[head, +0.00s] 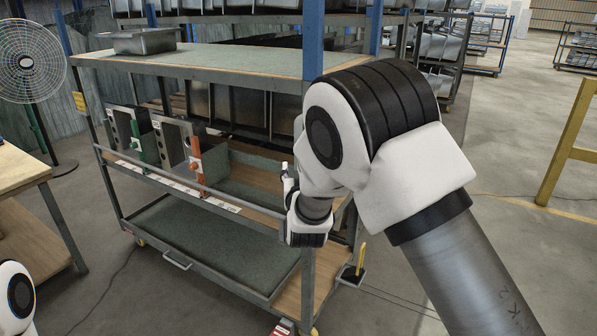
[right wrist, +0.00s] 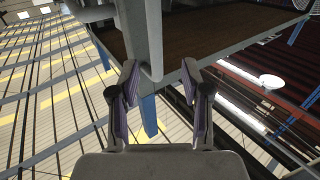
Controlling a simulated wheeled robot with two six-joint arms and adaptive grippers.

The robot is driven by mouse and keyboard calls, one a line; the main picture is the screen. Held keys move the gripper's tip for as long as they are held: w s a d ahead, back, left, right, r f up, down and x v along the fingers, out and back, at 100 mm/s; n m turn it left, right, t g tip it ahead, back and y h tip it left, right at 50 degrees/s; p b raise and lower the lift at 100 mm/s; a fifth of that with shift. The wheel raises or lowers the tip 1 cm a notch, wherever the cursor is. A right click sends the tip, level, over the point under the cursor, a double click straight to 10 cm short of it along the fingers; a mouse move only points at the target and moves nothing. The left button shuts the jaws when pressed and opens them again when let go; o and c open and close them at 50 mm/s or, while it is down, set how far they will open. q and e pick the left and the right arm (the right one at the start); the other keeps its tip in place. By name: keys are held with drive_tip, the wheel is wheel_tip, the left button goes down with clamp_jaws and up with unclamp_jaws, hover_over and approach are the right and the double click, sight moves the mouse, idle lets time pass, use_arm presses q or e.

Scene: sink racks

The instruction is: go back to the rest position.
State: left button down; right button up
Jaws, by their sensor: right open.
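My right arm reaches in from the lower right of the head view, and its gripper is mostly hidden behind the wrist there. In the right wrist view my right gripper (right wrist: 159,70) is open, with nothing held between its fingers. A grey metal post shows beyond the fingers; I cannot tell how far away it is. Only a white joint of my left arm shows at the lower left of the head view, and the left gripper is out of the picture.
A shelf cart (head: 195,62) stands ahead, close to my right arm. A metal sink (head: 145,41) is on its top; more units with a green (head: 136,140) and an orange (head: 195,160) part are on the middle shelf. A fan (head: 28,62) and wooden table (head: 18,172) are left.

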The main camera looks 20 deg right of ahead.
drive_tip(key=shift+s, duration=0.25)
drive_tip(key=s+d+f+g+y, duration=0.1)
drive_tip(key=s+d+f+g, duration=0.3)
drive_tip(key=f, duration=0.6)
drive_tip(key=s+a+f+n+g, duration=0.1)
drive_tip(key=s+f, duration=0.6)
drive_tip(key=f, duration=0.4)
drive_tip(key=s+d+f+g+y, duration=0.1)
drive_tip(key=s+d+f+g, duration=0.3)
drive_tip(key=f, duration=0.6)
drive_tip(key=s+a+f+g+y, duration=0.1)
drive_tip(key=s+a+f+g, duration=0.1)
drive_tip(key=s, duration=0.8)
drive_tip(key=s+a+f+n+g+y, duration=0.1)
drive_tip(key=s+f+g, duration=0.2)
drive_tip(key=s, duration=0.7)
drive_tip(key=s+a+f+g+y+p, duration=0.1)
drive_tip(key=s+a+f+g, duration=0.1)
drive_tip(key=s, duration=0.8)
drive_tip(key=shift+s+a+f+n+g, duration=0.2)
drive_tip(key=shift+a+f+n+g, duration=0.2)
drive_tip(key=shift+f+g, duration=0.4)
